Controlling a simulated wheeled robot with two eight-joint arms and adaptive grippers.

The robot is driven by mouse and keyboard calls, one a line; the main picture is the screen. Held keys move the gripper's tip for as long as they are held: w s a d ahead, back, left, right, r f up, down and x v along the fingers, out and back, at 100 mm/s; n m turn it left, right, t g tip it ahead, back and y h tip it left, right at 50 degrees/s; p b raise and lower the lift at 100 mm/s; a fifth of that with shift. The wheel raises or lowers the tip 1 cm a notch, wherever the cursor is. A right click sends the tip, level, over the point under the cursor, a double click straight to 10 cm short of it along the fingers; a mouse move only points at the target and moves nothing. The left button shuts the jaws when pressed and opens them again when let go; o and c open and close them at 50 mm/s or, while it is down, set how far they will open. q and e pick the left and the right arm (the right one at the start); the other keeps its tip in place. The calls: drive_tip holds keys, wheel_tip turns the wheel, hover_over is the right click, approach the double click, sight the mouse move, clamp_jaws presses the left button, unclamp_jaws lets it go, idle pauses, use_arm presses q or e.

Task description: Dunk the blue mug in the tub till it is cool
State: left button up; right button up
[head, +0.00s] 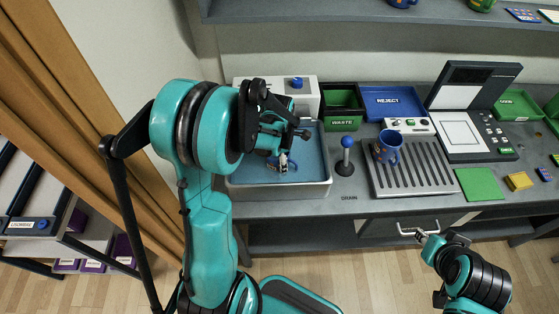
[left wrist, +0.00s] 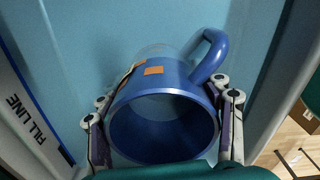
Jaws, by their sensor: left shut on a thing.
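My left gripper (head: 283,163) reaches down into the grey tub (head: 280,191) of blue water and is shut on a blue mug. In the left wrist view the blue mug (left wrist: 160,84) sits between the two fingers (left wrist: 164,122), its open mouth facing the camera, its handle at upper right and an orange patch on its side. Its far end looks paler, as if under the water. In the head view the arm and gripper mostly hide this mug. My right gripper (head: 421,236) is empty in front of the counter; its finger opening is unclear.
Another blue mug (head: 387,147) with orange marks stands on the slatted drain rack (head: 412,180). A blue-knobbed drain lever (head: 347,154) stands between tub and rack. Behind are a green WASTE bin (head: 343,123) and a blue REJECT tray (head: 391,103). A FILL LINE label (left wrist: 24,117) marks the tub wall.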

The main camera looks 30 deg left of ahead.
use_arm(q)
drive_tip(key=shift+f, duration=0.5)
drive_tip(key=shift+f+b, duration=0.3)
drive_tip(key=shift+b, duration=0.2)
drive_tip(key=shift+r, duration=0.15)
idle(0.7)
wheel_tip(320, 180, up, 11)
drive_tip(key=p, duration=0.8)
drive_tip(key=shift+r, duration=0.15)
